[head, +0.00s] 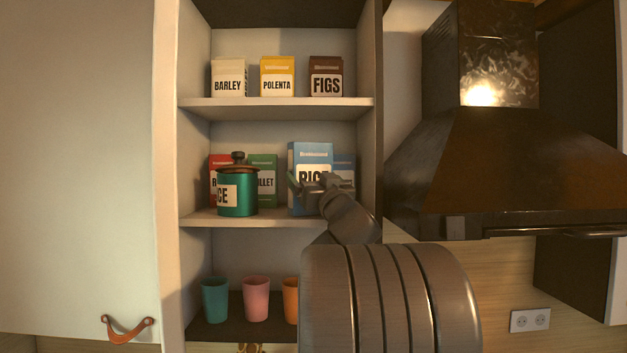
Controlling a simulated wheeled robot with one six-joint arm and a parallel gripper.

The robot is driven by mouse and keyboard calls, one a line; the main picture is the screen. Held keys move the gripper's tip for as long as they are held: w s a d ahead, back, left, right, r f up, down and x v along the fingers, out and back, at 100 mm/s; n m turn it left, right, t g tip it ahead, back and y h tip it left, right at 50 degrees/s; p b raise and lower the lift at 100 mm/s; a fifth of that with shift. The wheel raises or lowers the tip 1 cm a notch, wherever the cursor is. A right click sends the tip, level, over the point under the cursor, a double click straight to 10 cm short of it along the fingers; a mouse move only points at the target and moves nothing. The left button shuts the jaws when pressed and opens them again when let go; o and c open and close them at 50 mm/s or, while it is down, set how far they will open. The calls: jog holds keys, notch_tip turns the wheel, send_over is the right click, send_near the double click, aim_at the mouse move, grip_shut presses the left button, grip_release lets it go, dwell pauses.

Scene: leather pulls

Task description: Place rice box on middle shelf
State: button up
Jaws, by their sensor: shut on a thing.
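The blue rice box (311,153) with a white RICE label stands upright at the right part of the middle shelf (275,217). My gripper (312,186) is shut on it from the front, and my wrist and arm come in from the lower right. The gripper covers the label's lower part and some of the box's lower right. The box's base is near the shelf's front edge; I cannot tell whether it touches the board.
Left on the middle shelf, a lidded green canister (238,198) stands before a red box (218,162) and a green box (264,172). Another blue box (345,165) is behind the rice box. Cups (256,299) stand below. A range hood (500,170) is right.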

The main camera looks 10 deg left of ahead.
jog(key=shift+f, duration=0.2)
jog(key=o, duration=1)
jog(key=shift+r, duration=0.1)
jog(key=shift+r, duration=0.15)
jog(key=b+v, duration=0.3)
jog(key=v, duration=0.9)
jog(key=shift+d, duration=0.1)
